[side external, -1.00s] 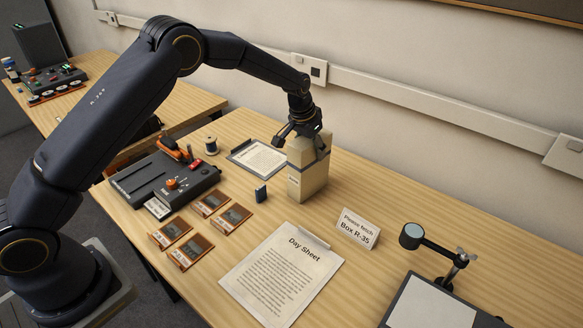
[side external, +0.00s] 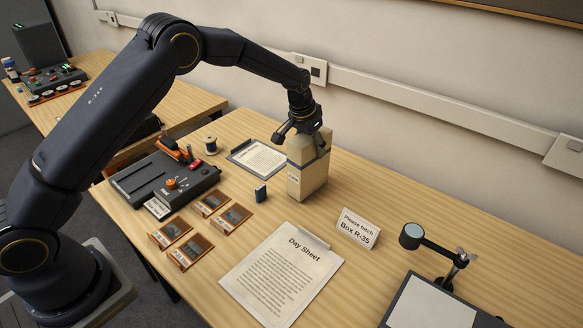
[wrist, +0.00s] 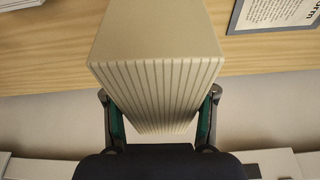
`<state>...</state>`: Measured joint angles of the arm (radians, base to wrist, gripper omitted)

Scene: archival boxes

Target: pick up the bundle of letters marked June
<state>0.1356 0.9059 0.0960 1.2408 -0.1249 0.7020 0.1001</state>
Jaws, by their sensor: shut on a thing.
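A tall beige block with a dark band (side external: 309,177) stands upright at the back of the table in the side view. It has a small label on its front that is too small to read, so I cannot tell whether it says June. My gripper (side external: 301,133) is over its top from above. In the wrist view, the beige block (wrist: 155,65) shows a ridged face like stacked edges. The two fingers of my gripper (wrist: 160,118) are shut on either side of it. The block appears to rest on the table.
A clipboard (side external: 258,158) lies behind-left of the block. A card reading "Please fetch Box R-35" (side external: 357,228), a Day Sheet (side external: 282,275), a dark device (side external: 165,184) and a magnifier stand (side external: 435,240) are around.

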